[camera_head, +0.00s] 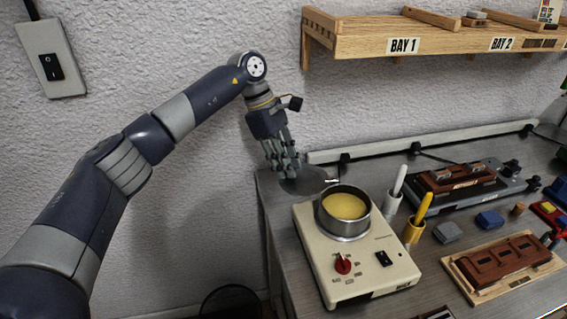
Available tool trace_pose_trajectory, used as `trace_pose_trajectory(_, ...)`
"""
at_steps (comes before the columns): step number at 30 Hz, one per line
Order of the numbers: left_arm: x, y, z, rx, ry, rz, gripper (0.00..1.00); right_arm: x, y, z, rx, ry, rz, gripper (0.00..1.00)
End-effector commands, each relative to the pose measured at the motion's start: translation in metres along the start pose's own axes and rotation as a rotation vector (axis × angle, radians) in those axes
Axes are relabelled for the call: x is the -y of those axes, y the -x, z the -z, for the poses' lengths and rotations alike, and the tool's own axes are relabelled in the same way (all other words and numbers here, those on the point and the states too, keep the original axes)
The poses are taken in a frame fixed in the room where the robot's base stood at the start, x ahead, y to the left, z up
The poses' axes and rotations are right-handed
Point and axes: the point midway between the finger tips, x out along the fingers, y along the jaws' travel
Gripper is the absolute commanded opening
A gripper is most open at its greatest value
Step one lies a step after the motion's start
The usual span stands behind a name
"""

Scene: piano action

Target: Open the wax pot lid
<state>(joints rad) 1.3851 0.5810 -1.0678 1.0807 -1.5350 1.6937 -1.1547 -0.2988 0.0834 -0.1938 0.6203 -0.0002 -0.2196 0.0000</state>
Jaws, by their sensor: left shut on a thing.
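The wax pot (344,222) is a round metal pot set in a cream heater base with a red knob and a black switch. It is open at the top, and yellow wax (345,206) shows inside. The lid (310,182), a grey disc, is off the pot's mouth, at its back left rim. My left gripper (284,170) reaches down from above and is shut on the lid's left side. Its fingers hide part of the lid. I cannot tell whether the lid touches the rim. My right gripper is not in view.
White and yellow handled tools (418,215) stand in holders close to the pot's right. Brown wooden parts on a tray (478,290), a fixture (460,182) and small blocks fill the bench's right. A wall shelf (380,40) hangs above. A light rail runs along the bench's back.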

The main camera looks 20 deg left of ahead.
Motion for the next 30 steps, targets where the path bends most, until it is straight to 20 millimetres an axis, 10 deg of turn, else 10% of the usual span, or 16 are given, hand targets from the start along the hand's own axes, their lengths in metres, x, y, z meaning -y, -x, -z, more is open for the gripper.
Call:
trace_pose_trajectory(13, -0.001, 0.002, -0.001, 0.001, -0.008, -0.001, 0.00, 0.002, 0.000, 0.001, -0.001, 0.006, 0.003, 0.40)
trace_pose_trajectory(14, -0.001, 0.002, -0.001, 0.001, -0.008, -0.001, 0.28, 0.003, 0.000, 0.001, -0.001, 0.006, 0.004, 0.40)
trace_pose_trajectory(16, -0.001, 0.002, -0.001, 0.001, -0.007, -0.001, 0.43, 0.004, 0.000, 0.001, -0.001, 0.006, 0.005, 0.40)
trace_pose_trajectory(30, -0.001, 0.012, -0.001, 0.000, -0.006, 0.001, 0.43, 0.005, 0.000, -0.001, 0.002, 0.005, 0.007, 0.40)
